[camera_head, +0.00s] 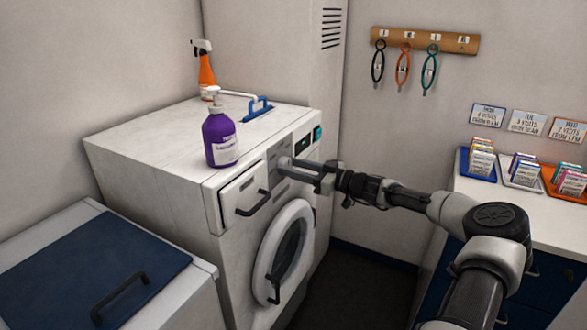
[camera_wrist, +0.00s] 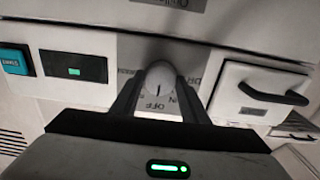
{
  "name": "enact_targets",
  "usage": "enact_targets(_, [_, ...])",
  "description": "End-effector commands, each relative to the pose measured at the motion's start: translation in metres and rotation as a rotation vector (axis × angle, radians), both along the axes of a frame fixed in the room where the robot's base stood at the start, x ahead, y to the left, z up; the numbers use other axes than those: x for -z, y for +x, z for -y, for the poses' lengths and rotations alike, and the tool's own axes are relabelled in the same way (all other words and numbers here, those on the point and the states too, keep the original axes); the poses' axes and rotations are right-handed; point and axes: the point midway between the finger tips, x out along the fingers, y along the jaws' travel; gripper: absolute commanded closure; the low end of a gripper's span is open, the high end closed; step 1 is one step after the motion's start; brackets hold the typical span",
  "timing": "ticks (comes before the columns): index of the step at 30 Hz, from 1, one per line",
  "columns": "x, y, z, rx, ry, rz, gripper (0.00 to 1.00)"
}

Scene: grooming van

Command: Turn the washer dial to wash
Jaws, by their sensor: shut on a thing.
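The washer dial (camera_wrist: 160,76) is a pale round knob on the front panel of the white washer (camera_head: 150,160). My gripper (camera_wrist: 160,88) is shut on the dial, one dark finger on each side. Other lettering beside the dial is partly hidden by the fingers, and I cannot read a wash label. In the head view my gripper (camera_head: 291,164) reaches the panel from the right and hides the dial.
A teal start button (camera_wrist: 14,60) and a small display (camera_wrist: 74,66) with a green light flank the dial. A drawer (camera_wrist: 262,92) with a dark handle is on the other side. A purple bottle (camera_head: 219,139) and an orange spray bottle (camera_head: 206,72) stand on top.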

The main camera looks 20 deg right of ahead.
Motion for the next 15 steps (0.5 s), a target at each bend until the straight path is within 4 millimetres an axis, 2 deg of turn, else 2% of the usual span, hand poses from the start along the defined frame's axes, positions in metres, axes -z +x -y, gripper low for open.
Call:
enact_targets(8, [0.0015,-0.0001,0.0002,0.0,0.038,-0.031,0.82])
enact_targets(15, [0.0025,-0.0001,0.0,0.0,0.156,-0.123,0.82])
